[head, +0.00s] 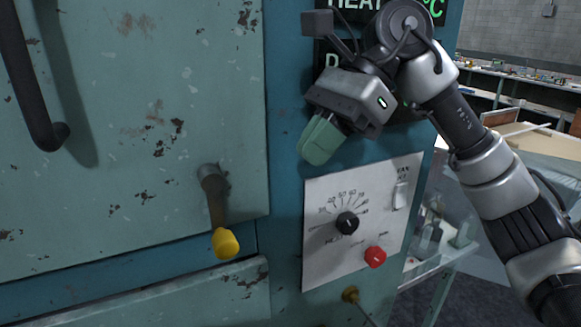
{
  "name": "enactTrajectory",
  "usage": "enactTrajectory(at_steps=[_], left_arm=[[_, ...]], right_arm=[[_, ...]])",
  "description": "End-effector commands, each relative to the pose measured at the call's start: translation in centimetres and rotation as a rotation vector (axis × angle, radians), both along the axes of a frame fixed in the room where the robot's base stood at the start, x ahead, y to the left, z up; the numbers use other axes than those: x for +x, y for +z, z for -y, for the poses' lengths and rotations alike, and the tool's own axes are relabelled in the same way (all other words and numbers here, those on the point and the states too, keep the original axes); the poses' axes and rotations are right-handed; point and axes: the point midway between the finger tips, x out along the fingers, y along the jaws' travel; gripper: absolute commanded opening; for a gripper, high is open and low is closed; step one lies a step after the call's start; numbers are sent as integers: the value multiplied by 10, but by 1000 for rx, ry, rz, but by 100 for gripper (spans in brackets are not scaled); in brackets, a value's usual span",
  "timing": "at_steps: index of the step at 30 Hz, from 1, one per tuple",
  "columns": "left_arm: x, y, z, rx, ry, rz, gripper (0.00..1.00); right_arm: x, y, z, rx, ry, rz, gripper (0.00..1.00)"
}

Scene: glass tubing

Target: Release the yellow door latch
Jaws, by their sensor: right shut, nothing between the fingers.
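The yellow door latch (226,243) is a yellow knob on the end of a dark brown lever. The lever hangs down, slightly tilted, from a pivot near the lower right corner of the pale green, chipped door (150,100). My right gripper (311,158) is up and to the right of the latch, in front of the blue frame and above the control panel. Its green fingers are shut, point down and left, and hold nothing. It is apart from the latch. My left gripper is not in view.
A dark bar handle (40,110) stands out from the door at the left. Below my right gripper is a white control panel (330,270) with a black dial (347,223), a red button (375,257) and a white switch (400,196). A cluttered bench (520,85) stands behind at the right.

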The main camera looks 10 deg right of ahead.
Motion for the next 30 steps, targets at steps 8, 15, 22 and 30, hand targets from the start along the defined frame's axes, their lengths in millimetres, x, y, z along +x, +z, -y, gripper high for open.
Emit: enactTrajectory(at_steps=[8, 15, 22, 30], left_arm=[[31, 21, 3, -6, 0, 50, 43], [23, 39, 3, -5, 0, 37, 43], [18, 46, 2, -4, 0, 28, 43], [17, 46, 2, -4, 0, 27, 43]], right_arm=[[-14, -42, -36, -2, 4, -3, 0], [-26, -68, -67, 1, 5, -1, 0], [-32, -80, -84, 1, 1, 0, 0], [-33, -83, -86, 0, 1, 1, 0]])
